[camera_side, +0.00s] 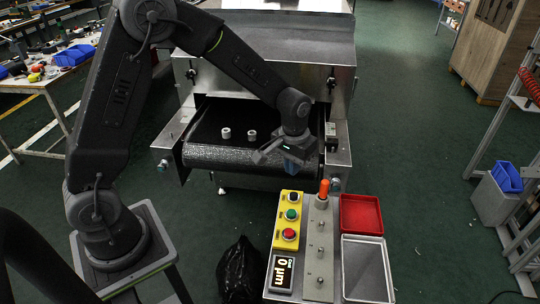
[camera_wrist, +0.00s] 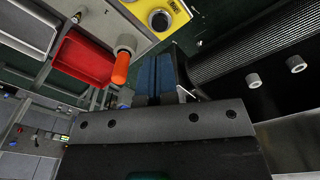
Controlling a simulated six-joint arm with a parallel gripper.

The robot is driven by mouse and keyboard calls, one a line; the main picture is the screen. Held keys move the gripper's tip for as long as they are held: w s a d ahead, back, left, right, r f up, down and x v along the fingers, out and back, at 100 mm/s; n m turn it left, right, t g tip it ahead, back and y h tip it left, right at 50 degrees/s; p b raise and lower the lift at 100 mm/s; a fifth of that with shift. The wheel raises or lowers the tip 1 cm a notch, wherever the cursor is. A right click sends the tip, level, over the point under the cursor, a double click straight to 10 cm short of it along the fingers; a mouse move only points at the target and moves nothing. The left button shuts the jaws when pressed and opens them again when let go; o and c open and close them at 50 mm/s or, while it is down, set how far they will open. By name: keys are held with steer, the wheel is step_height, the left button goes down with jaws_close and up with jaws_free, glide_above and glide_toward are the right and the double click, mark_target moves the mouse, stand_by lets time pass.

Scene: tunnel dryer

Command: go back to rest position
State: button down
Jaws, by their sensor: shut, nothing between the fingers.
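My gripper (camera_side: 291,167) is shut and empty, its blue fingers pointing down at the front right end of the dryer's belt. In the wrist view the two blue fingers (camera_wrist: 156,76) lie side by side against each other. Two small pale ring-shaped parts, a left one (camera_side: 226,133) and a right one (camera_side: 252,135), stand on the dark belt (camera_side: 225,158), to the left of my gripper. They also show in the wrist view, one (camera_wrist: 253,80) nearer the roller than the other (camera_wrist: 296,64). My gripper is apart from both.
In front of the dryer (camera_side: 265,60) stands a bench with a yellow button box (camera_side: 279,228), a display (camera_side: 283,275), an orange-topped fixture (camera_side: 323,190), a red tray (camera_side: 361,231) and a grey tray (camera_side: 366,296). A black bag (camera_side: 240,272) is beside it. Floor to the right is open.

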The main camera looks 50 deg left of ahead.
steer(key=s+r+m+t, duration=0.1)
steer(key=s+r+t, duration=0.2)
steer(key=s+r, duration=0.9)
steer(key=s+r+m+t, duration=0.1)
steer(key=s+r+t, duration=0.1)
steer(key=s+r, duration=0.3)
steer(key=s, duration=0.4)
steer(key=shift+s+r+m, duration=0.4)
